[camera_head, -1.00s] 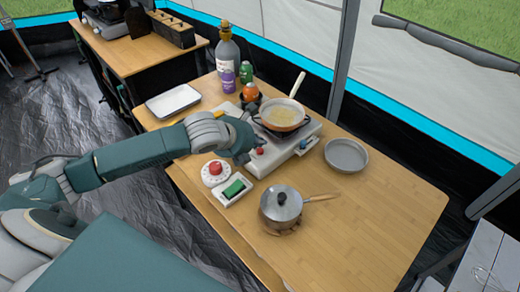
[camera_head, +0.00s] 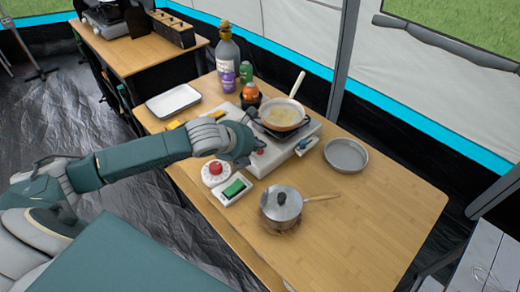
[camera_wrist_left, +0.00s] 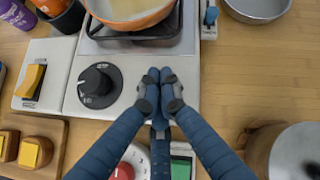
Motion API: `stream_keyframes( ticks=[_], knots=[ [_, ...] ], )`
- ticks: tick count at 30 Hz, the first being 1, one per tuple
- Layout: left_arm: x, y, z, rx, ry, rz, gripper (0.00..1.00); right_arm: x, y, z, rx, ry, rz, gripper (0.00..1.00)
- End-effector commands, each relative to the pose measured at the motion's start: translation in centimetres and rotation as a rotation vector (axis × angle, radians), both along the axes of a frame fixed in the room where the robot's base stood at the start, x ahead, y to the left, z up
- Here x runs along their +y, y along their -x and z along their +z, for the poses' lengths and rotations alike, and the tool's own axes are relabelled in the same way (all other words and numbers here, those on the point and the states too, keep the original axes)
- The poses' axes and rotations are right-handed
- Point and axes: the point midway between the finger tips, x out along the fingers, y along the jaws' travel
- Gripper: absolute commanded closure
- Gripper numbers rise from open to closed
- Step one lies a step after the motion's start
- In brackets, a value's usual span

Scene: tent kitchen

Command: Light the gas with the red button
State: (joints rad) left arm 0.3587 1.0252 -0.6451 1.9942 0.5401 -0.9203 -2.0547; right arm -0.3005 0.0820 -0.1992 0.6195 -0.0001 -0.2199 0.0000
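The gas stove (camera_head: 283,152) stands on the wooden table with a pan (camera_head: 284,113) on its burner. A small red button (camera_head: 260,151) shows on the stove's front part in the head view. My left gripper (camera_head: 249,158) is at the stove's front, close beside the red button; I cannot tell if it touches. The red button is not visible there, likely hidden by the fingers. My right gripper is out of view.
A white dial with a red centre (camera_head: 215,172) and a green-topped white box (camera_head: 234,189) lie in front of the stove. A lidded pot (camera_head: 281,206) stands near the front, a grey dish (camera_head: 346,155) to the right. Bottles (camera_head: 228,66) stand behind. The table's right side is clear.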

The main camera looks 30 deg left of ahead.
Motion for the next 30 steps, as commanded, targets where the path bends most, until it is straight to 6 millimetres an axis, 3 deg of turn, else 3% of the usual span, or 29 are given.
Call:
stream_keyframes(
  ticks=[21,30],
  knots=[
    [0.0,0.1,-0.7,0.002,0.001,0.0,1.0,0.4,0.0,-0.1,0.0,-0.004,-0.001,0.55],
    [0.0,0.1,0.2,0.003,0.001,0.0,1.0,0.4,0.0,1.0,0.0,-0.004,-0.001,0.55]
  ],
)
